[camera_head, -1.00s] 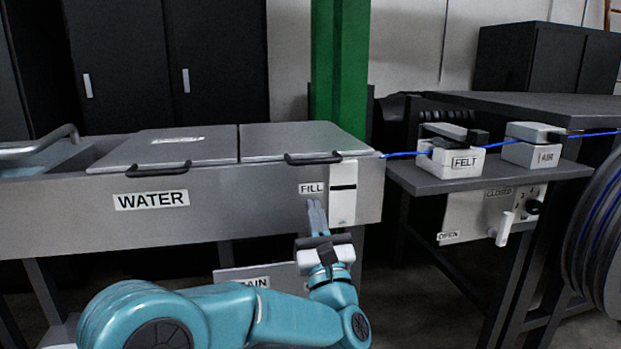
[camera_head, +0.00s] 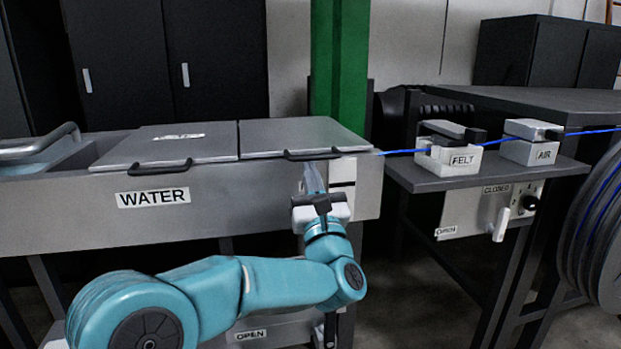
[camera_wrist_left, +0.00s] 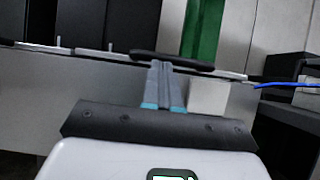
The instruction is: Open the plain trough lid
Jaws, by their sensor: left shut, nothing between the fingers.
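The metal trough (camera_head: 235,195) has two flat grey lids, both lying down shut. The plain lid (camera_head: 300,134) is the right one and has a dark bar handle (camera_head: 313,154) at its front edge. The left lid (camera_head: 165,147) bears a small label and has its own handle. My left gripper (camera_head: 314,172) is shut and empty, its fingers pointing up in front of the trough wall, just below the plain lid's handle. In the left wrist view the fingertips (camera_wrist_left: 160,68) overlap the handle (camera_wrist_left: 172,61); I cannot tell if they touch it. My right gripper is not in view.
A white panel (camera_head: 342,170) on the trough front is close right of my gripper. A green post (camera_head: 338,70) stands behind the plain lid. A blue cable (camera_head: 400,152) runs right through the FELT block (camera_head: 455,156) and AIR block (camera_head: 530,148).

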